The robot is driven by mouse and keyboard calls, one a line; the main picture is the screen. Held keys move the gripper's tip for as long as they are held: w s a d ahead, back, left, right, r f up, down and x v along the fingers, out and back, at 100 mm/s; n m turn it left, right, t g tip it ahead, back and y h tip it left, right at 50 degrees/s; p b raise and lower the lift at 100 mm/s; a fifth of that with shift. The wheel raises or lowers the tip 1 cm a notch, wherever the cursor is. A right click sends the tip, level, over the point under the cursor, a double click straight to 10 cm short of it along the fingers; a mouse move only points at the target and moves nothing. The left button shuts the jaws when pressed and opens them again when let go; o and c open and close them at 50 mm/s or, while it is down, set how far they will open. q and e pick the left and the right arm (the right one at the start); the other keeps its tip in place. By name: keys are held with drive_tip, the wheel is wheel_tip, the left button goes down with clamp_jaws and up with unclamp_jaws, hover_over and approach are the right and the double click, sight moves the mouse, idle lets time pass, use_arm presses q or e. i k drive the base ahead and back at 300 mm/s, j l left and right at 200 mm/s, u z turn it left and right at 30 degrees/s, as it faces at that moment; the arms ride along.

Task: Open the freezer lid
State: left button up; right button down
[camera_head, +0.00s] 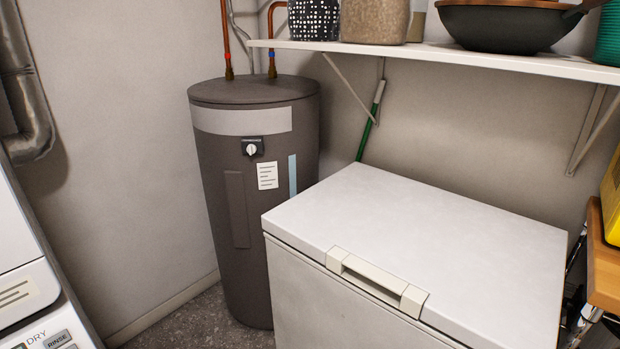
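The white chest freezer (345,309) stands at the lower right of the head view. Its lid (430,240) lies flat and shut on the body, with a thin seam along the front edge. A pale bar handle (376,279) is fixed at the front edge of the lid, near its middle, with a gap under the bar. Neither my left nor my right gripper shows in this view. The freezer's lower part is cut off by the picture's bottom edge.
A grey water heater (225,160) stands left of the freezer. A white shelf (450,57) holding a black bowl (508,28) and baskets overhangs behind the lid. A green-handled pole (368,130) leans there. A wooden-topped rack (603,265) stands right; a white washer (30,270) left.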

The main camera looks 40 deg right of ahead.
sight(482, 275)
drive_tip(key=z, duration=1.85)
